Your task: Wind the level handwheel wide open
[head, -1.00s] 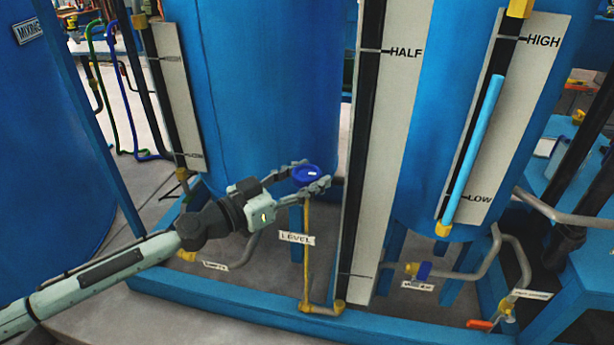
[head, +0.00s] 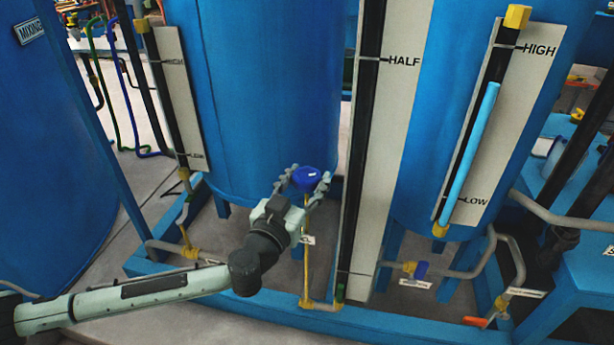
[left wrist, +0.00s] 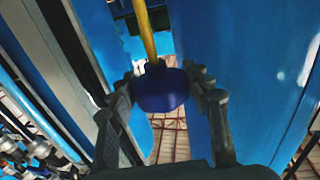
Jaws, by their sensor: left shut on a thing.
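The blue level handwheel (head: 308,178) sits on top of a thin upright yellow pipe (head: 306,270). The level label (head: 309,240) on that pipe is mostly hidden behind my gripper. My left gripper (head: 304,182) reaches up from the lower left, with its fingers on both sides of the wheel, shut on it. In the left wrist view the handwheel (left wrist: 161,90) is between the two fingers, with the yellow pipe (left wrist: 147,35) running away from it. My right gripper is not in view.
A tall gauge board (head: 376,200) marked HALF stands close right of the wheel, with a short green column (head: 340,292) at its bottom. Another gauge (head: 490,120) shows light-blue fill between LOW and HIGH. Blue tanks stand behind; a blue frame beam (head: 240,308) runs in front.

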